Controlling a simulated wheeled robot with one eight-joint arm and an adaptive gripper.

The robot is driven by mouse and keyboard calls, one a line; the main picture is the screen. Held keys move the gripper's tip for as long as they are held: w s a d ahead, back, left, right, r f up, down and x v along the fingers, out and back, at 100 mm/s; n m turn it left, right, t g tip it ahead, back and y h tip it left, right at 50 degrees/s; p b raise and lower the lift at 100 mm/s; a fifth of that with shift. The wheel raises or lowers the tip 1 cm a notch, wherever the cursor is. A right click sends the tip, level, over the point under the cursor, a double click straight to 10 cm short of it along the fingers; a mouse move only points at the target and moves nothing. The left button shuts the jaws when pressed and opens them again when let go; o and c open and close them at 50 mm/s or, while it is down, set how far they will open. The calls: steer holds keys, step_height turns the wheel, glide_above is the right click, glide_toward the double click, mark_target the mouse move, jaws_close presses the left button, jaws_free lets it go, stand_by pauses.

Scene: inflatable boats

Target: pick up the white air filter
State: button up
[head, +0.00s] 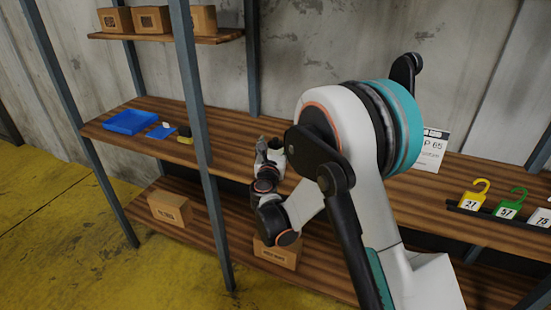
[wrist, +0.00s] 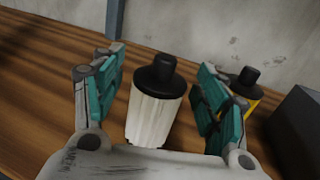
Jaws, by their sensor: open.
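The white air filter (wrist: 155,115), a ribbed white cylinder with a black cap, stands upright on the wooden shelf (wrist: 40,120) in the wrist view. My gripper (wrist: 161,70) is open, with one teal-padded finger on each side of the filter. A gap shows between the filter and each finger, so neither appears to touch it. The filter's lower end is hidden by the gripper body. In the head view my gripper (head: 268,160) is small, low over the middle shelf, and I cannot make out the filter clearly there.
A yellow object with a black cap (wrist: 246,78) stands behind the right finger, near a dark box (wrist: 298,125). A blue tray (head: 130,122) lies on the shelf's left part. A steel post (head: 190,90) rises left of my gripper. Numbered tags (head: 472,200) stand at right.

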steer(key=shift+w, duration=0.25)
steer(key=c, duration=1.2)
steer(key=shift+r, duration=0.15)
